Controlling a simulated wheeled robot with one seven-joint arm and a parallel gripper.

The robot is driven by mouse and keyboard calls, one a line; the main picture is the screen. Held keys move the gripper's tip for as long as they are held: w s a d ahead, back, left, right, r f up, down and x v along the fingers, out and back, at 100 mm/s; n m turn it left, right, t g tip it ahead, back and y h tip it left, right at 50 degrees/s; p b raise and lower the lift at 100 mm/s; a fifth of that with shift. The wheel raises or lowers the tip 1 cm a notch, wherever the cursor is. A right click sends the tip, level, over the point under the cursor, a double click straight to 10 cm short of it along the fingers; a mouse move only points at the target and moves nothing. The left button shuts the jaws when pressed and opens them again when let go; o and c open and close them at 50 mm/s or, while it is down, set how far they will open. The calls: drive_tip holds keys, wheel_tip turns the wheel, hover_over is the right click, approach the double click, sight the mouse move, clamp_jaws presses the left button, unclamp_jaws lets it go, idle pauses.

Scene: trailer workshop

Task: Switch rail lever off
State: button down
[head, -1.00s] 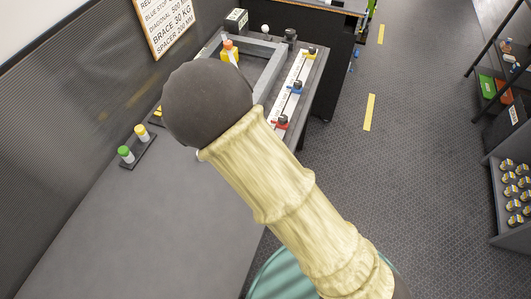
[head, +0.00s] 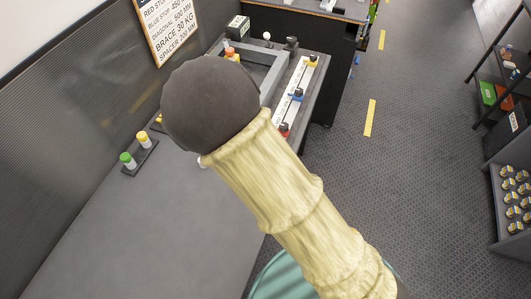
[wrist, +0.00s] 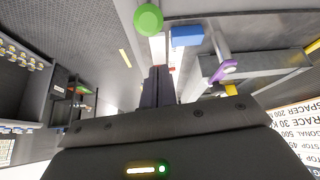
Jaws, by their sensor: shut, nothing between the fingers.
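In the head view the white rail (head: 294,92) runs along the right side of the bench-top fixture, with yellow, blue and red stops on it. A small upright part with a white ball (head: 267,36) and a dark knob (head: 291,43) stand at the fixture's far end. I cannot tell which part is the rail lever. My gripper is hidden behind my arm in the head view. In the wrist view my gripper (wrist: 158,72) is shut and empty, pointing toward a blue block (wrist: 186,36) and a green round knob (wrist: 148,18). I cannot tell whether it touches anything.
Green and yellow buttons (head: 127,160) sit on a dark strip at the left of the bench (head: 165,225). A grey frame (head: 270,75) lies beside the rail. A sign (head: 172,28) hangs on the wall. The aisle floor (head: 410,130) at right is clear; shelves stand beyond.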

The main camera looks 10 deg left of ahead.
drive_tip(key=s+r, duration=0.4)
drive_tip(key=s, duration=0.1)
drive_tip(key=shift+s+a+r, duration=0.25)
drive_tip(key=shift+s+a, duration=0.15)
drive_tip(key=shift+a, duration=0.05)
drive_tip(key=shift+w, duration=0.1)
drive_tip(key=s+d+r+g, duration=0.1)
drive_tip(key=d+r, duration=0.2)
drive_tip(key=d, duration=0.5)
drive_tip(key=s+d+r+g, duration=0.1)
drive_tip(key=d+r, duration=0.2)
drive_tip(key=d, duration=0.6)
drive_tip(key=s+d+r+g, duration=0.1)
drive_tip(key=d+r, duration=0.2)
drive_tip(key=d, duration=0.6)
drive_tip(key=shift+r+g, duration=0.25)
drive_tip(key=shift+g, duration=0.05)
